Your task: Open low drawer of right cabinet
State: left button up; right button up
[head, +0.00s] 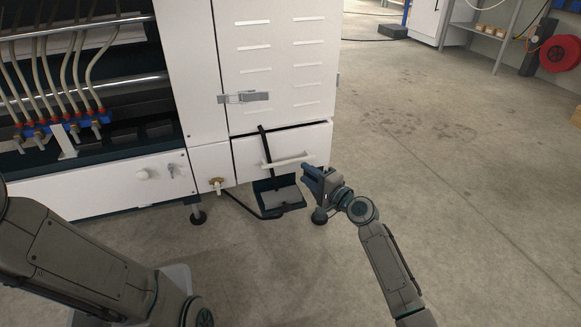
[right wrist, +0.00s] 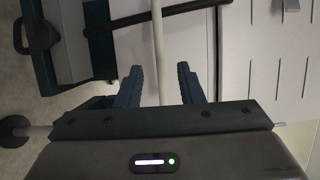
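The right cabinet (head: 300,50) is white with slotted vents and a metal latch. Its low drawer (head: 308,140) has a white front with a pale bar handle (head: 290,160). A dark line runs along the drawer's upper edge; I cannot tell if it stands ajar. My right gripper (head: 306,174) is at the right end of the handle, in front of the drawer. In the right wrist view, the two dark fingers (right wrist: 160,84) are apart, and the handle bar (right wrist: 157,40) runs into the space between them. Contact is not visible. My left gripper is out of the head view.
A dark foot pedal (head: 280,198) with an upright black bar is below and in front of the drawer. A cabinet foot (head: 198,214) stands on the floor. Hoses (head: 65,75) are at left. The concrete floor (head: 450,150) to the right is clear.

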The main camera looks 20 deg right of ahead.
jog(key=b+x, duration=0.2)
jog(key=x, duration=0.5)
jog(key=shift+b, duration=0.35)
grip_shut()
